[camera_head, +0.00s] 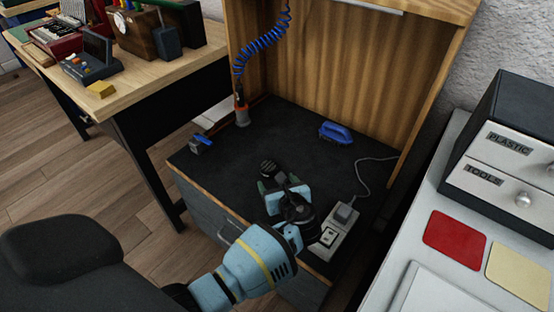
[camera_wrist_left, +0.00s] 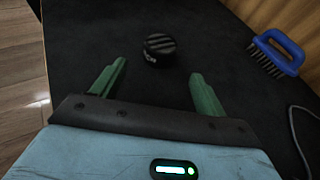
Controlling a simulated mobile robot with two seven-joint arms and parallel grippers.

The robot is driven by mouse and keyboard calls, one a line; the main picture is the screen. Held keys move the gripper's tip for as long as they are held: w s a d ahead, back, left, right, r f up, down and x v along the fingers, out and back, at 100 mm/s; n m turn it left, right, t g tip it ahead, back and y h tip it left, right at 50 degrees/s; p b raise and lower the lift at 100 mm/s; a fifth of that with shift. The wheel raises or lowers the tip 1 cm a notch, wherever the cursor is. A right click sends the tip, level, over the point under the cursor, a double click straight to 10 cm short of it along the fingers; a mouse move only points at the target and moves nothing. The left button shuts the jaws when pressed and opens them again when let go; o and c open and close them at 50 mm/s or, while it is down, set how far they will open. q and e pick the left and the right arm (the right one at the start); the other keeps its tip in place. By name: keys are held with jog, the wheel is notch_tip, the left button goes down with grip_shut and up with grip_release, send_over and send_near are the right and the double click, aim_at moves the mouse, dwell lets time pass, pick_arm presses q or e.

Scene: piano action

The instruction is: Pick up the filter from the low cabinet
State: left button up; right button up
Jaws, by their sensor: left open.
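The filter, a small black ribbed cylinder (camera_head: 269,169), stands on the dark top of the low cabinet (camera_head: 300,135). My left gripper (camera_head: 273,183) reaches over the cabinet from the front. Its green fingers (camera_wrist_left: 158,72) are spread apart with nothing between them. I cannot tell its exact height above the surface. My right gripper is not seen.
A blue brush (camera_head: 336,132) lies at the back of the cabinet top.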

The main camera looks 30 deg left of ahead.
aim_at(271, 172)
pick_arm(q)
jog(key=shift+s+r, duration=0.15)
jog(key=shift+a, duration=0.2)
jog(key=shift+b+x, duration=0.45)
jog(key=shift+x, duration=0.45)
jog(key=shift+w+a, duration=0.15)
jog(key=shift+w, duration=0.1)
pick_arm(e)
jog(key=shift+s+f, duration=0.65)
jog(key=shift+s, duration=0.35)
pick_arm(q)
jog(key=b+x, duration=0.2)
jog(key=x, duration=0.3)
jog(key=shift+w, duration=0.15)
jog(key=shift+r, duration=0.1)
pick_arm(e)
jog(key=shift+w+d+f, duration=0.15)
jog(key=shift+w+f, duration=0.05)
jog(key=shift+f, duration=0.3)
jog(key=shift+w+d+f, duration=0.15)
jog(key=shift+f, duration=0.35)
pick_arm(q)
jog(key=shift+c, duration=0.3)
jog(key=c, duration=1.1)
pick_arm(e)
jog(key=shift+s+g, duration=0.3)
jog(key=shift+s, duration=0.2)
